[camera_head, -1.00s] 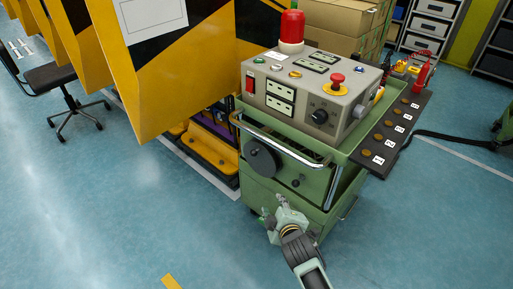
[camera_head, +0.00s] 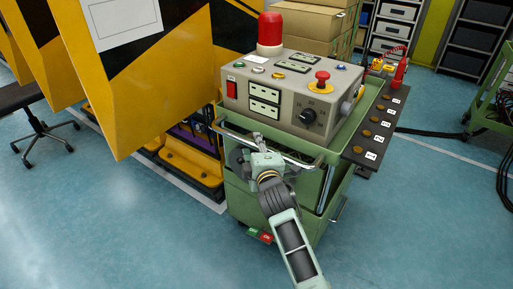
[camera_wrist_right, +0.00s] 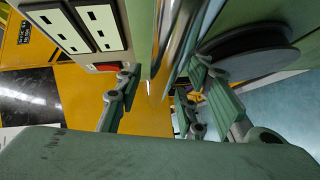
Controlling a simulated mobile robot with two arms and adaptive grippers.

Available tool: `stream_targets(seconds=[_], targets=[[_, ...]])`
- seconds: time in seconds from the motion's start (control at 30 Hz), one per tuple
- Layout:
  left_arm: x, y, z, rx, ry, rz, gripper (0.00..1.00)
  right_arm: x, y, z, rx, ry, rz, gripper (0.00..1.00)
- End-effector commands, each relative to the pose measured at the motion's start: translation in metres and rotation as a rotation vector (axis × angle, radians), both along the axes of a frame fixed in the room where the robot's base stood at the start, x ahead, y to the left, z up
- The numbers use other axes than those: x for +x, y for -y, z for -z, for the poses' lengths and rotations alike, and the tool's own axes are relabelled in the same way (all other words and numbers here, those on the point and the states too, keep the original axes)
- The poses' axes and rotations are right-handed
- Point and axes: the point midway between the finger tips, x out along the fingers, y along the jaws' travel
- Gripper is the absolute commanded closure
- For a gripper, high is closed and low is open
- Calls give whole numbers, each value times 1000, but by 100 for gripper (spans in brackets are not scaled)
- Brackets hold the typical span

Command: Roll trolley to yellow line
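The green trolley (camera_head: 240,203) stands in the middle of the head view, with a grey control box on top. Its silver handle rail (camera_head: 301,160) runs across the front. My right gripper (camera_head: 258,141) is at the trolley's front, by the rail and beside the round black disc. In the right wrist view my right gripper (camera_wrist_right: 162,75) has its fingers spread apart. The rail (camera_wrist_right: 178,38) shows between and beyond them, and the disc (camera_wrist_right: 250,48) is at the right. I cannot tell whether a finger touches the rail. My left gripper and the yellow line are out of view.
Yellow-black panels (camera_head: 130,75) stand close on the trolley's left, with a stool (camera_head: 42,128) farther left. A black side shelf (camera_head: 375,130) juts from the trolley's right. Cables (camera_head: 440,134) lie on the floor at right. The blue floor in front is clear.

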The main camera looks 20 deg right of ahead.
Motion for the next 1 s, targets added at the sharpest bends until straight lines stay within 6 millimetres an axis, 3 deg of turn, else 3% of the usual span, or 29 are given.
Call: stream_targets(seconds=[0.27,0.7,1.0], targets=[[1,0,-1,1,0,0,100,2,0,1,1,-1,0,64],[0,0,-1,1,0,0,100,2,0,1,1,-1,-1,100],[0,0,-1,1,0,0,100,2,0,1,2,-1,-1,100]])
